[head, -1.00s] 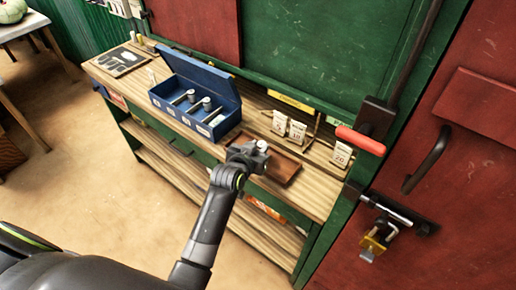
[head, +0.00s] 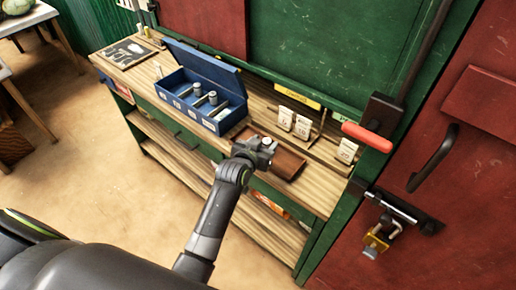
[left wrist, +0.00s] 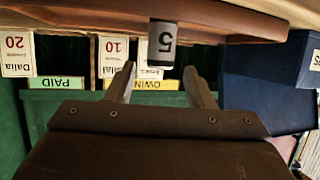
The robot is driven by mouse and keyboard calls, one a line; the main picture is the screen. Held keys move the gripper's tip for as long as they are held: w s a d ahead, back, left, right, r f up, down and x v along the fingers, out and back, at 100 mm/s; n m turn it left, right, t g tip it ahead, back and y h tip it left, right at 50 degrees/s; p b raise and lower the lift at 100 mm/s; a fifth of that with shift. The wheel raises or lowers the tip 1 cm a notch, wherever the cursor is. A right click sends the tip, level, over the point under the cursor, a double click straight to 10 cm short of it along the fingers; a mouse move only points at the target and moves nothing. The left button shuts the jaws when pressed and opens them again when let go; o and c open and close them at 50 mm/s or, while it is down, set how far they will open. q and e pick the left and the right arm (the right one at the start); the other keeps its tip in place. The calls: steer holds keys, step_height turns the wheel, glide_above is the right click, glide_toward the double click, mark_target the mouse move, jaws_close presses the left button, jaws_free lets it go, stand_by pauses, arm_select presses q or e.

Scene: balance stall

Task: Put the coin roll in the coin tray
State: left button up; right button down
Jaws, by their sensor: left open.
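A grey coin roll (left wrist: 162,44) marked 5 shows in the left wrist view, which looks upside down. It stands upright on a brown wooden tray (left wrist: 230,20); that tray (head: 288,163) also shows in the head view. My left gripper (left wrist: 160,85) is open, its two fingers pointing at the roll, which appears between the fingertips. I cannot tell if they touch it. In the head view my left gripper (head: 263,147) is over the tray and mostly hides the roll. A blue box (head: 225,121) with labelled compartments, seemingly the coin tray, is open left of it, with grey rolls inside.
Price cards (head: 302,127) stand along the counter's back. A dark board (head: 128,50) lies at the far left end. A red-handled lever (head: 366,138) stands out at the right. Bare wooden counter (head: 318,193) shows right of the brown tray.

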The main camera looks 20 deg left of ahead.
arm_select(q)
steer(key=b+v, duration=0.1)
steer(key=v, duration=1.1)
steer(key=s+a+f+g, duration=0.15)
steer(key=s+f, duration=0.25)
steer(key=f, duration=0.7)
steer(key=s+a+f+n+g+y, duration=0.1)
steer(key=s+f+g, duration=0.2)
steer(key=f, duration=0.8)
steer(key=s+a+f+g, duration=0.15)
steer(key=s+f, duration=0.25)
steer(key=f, duration=0.6)
steer(key=s+a+f+g, duration=0.2)
steer(key=s+f, duration=0.3)
steer(key=s, duration=0.4)
steer(key=s+a+f+g+y, duration=0.1)
steer(key=s+a+f+g, duration=0.1)
steer(key=s+f, duration=0.4)
steer(key=s+a+f+n+g, duration=0.1)
steer(key=s+a+f, duration=0.3)
steer(key=s, duration=1)
step_height(320, 180, down, 2)
steer(key=shift+s+f+g+y, duration=0.1)
steer(key=shift+s+g+y, duration=0.2)
steer(key=shift+g, duration=0.3)
steer(key=shift+w+a, duration=0.1)
steer(key=shift+w, duration=0.05)
